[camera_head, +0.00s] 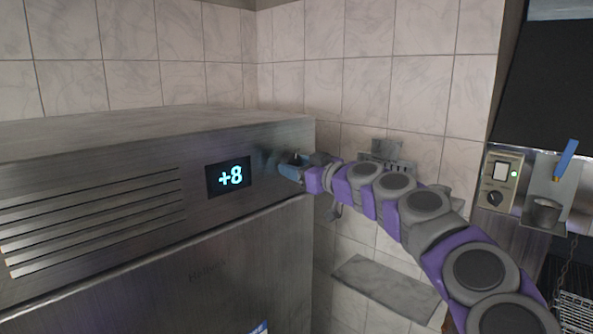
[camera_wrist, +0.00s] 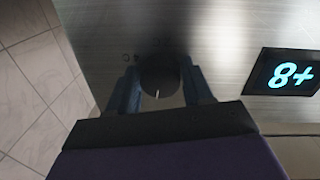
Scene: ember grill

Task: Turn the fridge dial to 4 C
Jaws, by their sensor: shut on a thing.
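The steel fridge (camera_head: 130,215) fills the left of the head view. Its display (camera_head: 229,177) reads +8 in blue digits. The display also shows in the wrist view (camera_wrist: 284,72), upside down, to the right of the dial. The dark round dial (camera_wrist: 160,78) is on the fridge panel, with a pale pointer line facing the bottom of the wrist view. My gripper (camera_wrist: 160,90) is shut on the dial, with one blue finger on each side of it. In the head view my gripper (camera_head: 291,170) reaches the panel's right end and hides the dial.
Vent slots (camera_head: 95,220) lie left of the display. A tiled wall (camera_head: 400,90) stands behind and right of the fridge. A control box with a knob (camera_head: 498,180) and a metal cup (camera_head: 543,212) are at the far right.

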